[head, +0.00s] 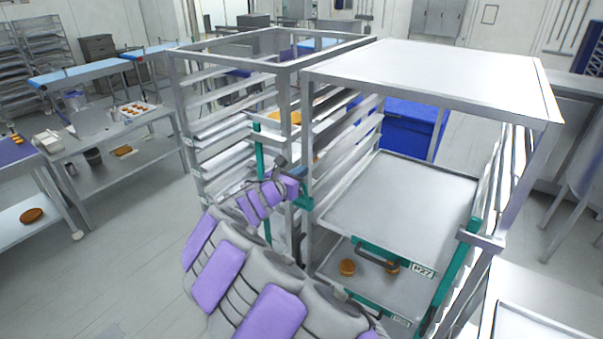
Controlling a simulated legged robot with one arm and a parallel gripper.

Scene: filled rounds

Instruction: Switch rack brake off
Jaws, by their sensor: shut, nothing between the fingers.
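The metal rack (430,75) stands close in front of me, with a flat top and side rails. Two grey trays (400,205) sit in it, one above the other. My arm reaches up from the bottom middle to the rack's left front post (308,130). My gripper (290,168) is shut and empty beside this post, small and partly hidden by my arm. A teal bracket (304,201) shows on the post by the gripper; I cannot tell whether they touch. I cannot make out a brake; the rack's lower left part is hidden behind my arm.
A second, open-topped rack (225,62) with trays stands directly left of the first. A blue bin (405,130) is behind. Round brown items (347,267) lie on the lower tray. A steel table (120,165) stands left; the floor (120,250) between is clear.

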